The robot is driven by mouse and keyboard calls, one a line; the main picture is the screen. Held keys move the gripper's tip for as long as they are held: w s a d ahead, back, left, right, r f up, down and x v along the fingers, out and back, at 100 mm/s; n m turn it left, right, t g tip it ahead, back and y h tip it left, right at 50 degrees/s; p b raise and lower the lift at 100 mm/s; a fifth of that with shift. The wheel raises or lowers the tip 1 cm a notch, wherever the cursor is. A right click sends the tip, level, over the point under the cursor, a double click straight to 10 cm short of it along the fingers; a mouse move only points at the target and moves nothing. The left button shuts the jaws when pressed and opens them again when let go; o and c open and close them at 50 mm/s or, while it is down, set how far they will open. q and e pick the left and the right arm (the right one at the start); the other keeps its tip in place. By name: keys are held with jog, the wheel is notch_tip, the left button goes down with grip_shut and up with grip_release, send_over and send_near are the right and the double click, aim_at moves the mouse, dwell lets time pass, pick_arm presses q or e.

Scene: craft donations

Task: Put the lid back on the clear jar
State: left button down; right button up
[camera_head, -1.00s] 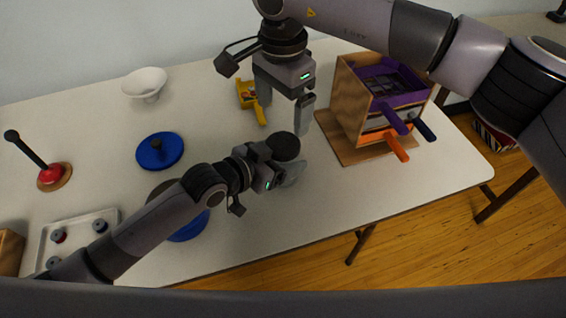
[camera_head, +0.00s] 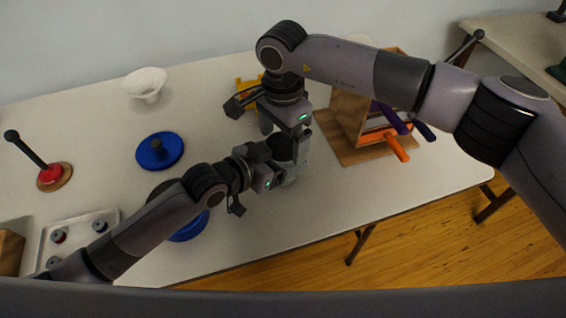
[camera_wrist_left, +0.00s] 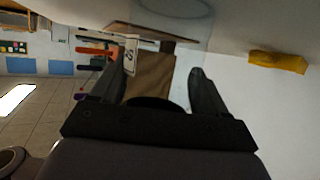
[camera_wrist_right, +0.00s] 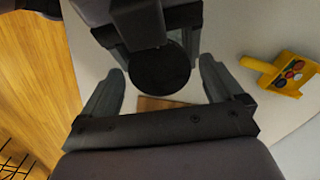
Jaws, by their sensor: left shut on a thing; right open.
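My left gripper (camera_head: 284,170) is shut on a see-through round body, seemingly the clear jar (camera_wrist_left: 185,18), near the table's middle front. Its faint ring shows at the top of the left wrist view, which is upside down. A black round disc (camera_wrist_right: 160,68) shows above the left fingers; I cannot tell whether it is a lid resting on the jar. My right gripper (camera_head: 286,140) is open and points down, its fingers on either side of the disc. A blue round lid-like piece with a dark knob (camera_head: 160,151) lies on the table to the left.
A white bowl (camera_head: 146,83) stands at the back. Another blue thing (camera_head: 190,229) is partly under my left arm.

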jog(key=shift+f, duration=0.1)
jog(key=c, duration=1.1)
jog(key=shift+m, duration=0.8)
jog(key=o, duration=1.2)
notch_tip(320, 180, up, 12)
jog(key=shift+r, duration=0.1)
